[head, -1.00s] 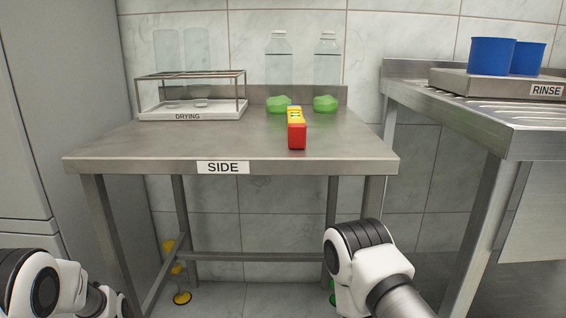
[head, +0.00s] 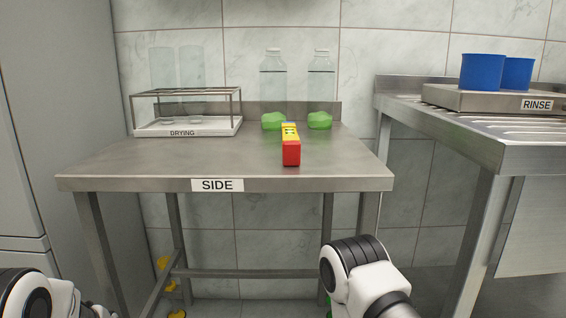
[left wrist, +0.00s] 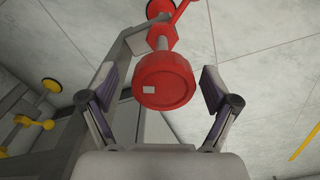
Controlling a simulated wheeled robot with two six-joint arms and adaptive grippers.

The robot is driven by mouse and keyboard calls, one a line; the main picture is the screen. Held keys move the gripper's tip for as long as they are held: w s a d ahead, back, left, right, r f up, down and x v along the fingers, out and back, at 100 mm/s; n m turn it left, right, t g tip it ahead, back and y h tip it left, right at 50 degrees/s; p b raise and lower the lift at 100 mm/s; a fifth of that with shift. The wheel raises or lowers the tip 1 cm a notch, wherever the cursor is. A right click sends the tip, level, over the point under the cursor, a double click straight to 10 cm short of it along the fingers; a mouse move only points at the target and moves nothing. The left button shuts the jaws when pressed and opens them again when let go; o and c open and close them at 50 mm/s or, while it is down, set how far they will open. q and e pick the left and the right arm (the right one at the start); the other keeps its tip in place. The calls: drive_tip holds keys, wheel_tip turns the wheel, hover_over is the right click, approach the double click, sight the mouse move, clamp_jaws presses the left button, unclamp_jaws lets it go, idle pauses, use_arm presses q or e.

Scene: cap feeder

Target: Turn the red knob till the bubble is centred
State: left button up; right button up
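My left gripper (left wrist: 160,88) is open, one finger on each side of the knob, with a visible gap on both sides. The red and yellow level (head: 290,145) lies on the table marked SIDE (head: 120,160), its red end towards me. Its bubble is too small to make out. The red knob is not seen in the head view. My right gripper is out of view; only arm links show.
Yellow knobs (left wrist: 50,86) stand left of the red one; yellow parts (head: 163,262) also show under the table. On top are a drying rack (head: 188,127), two clear bottles (head: 272,75) and green lumps (head: 319,120). A steel counter (head: 530,158) with blue cups (head: 482,72) stands right.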

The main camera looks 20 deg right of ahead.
use_arm(q)
wheel_tip(320, 180, up, 7)
drive_tip(key=p, duration=0.7)
drive_tip(key=shift+a+r, duration=0.1)
drive_tip(key=shift+r, duration=0.1)
drive_tip(key=shift+f, duration=0.15)
idle(1.4)
